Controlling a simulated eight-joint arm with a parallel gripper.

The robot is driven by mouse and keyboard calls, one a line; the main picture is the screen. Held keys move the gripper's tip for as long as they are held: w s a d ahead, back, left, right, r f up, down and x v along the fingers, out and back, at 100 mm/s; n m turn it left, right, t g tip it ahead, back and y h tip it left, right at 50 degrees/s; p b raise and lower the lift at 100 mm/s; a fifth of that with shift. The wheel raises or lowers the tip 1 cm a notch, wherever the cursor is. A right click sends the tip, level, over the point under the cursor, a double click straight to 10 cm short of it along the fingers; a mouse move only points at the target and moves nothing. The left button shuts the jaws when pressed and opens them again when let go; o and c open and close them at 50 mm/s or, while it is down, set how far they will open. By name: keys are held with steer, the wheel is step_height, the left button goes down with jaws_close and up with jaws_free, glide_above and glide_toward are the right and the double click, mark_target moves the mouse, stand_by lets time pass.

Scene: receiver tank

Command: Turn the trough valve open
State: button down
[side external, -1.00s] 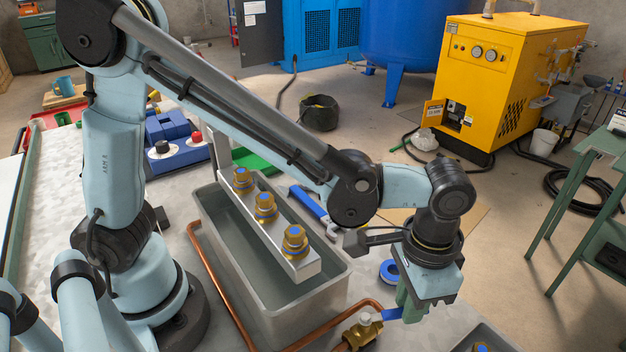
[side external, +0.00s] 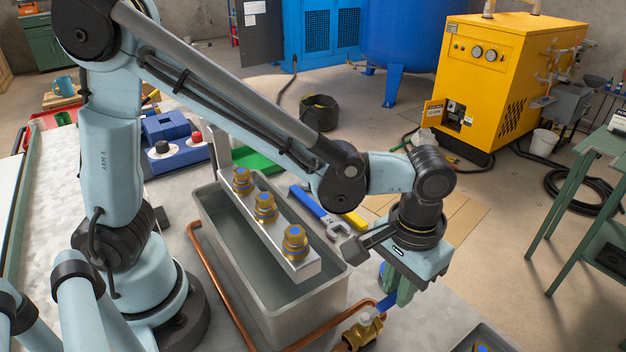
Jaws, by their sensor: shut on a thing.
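The trough valve (side external: 360,333) is a brass body with a pale cap, on the copper pipe (side external: 318,333) at the near right of the grey trough (side external: 340,285). Its blue lever (side external: 387,302) points up and to the right from the body, at an angle to the pipe. My gripper (side external: 393,298) reaches down over the lever's outer end and is shut on it. The green fingers hide the lever's tip.
A metal bar (side external: 308,268) with several blue-topped brass fittings lies over the trough. A blue-handled wrench (side external: 310,202) lies behind it. Part of another grey container (side external: 485,340) shows at the bottom right edge. Bare bench top lies right of the valve.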

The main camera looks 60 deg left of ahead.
mark_target(395, 293)
steer(key=c, duration=1.1)
jaws_free()
steer(key=shift+o, duration=0.2)
step_height(395, 293, up, 12)
steer(key=shift+a, duration=0.15)
steer(key=s+a+f+t, duration=0.1)
steer(key=a+f+t, duration=0.1)
steer(key=a, duration=0.8)
steer(key=s+a+f+t, duration=0.1)
steer(key=a+t, duration=0.4)
steer(key=a, duration=0.5)
steer(key=shift+s+f, duration=0.2)
steer(key=shift+f, duration=0.65)
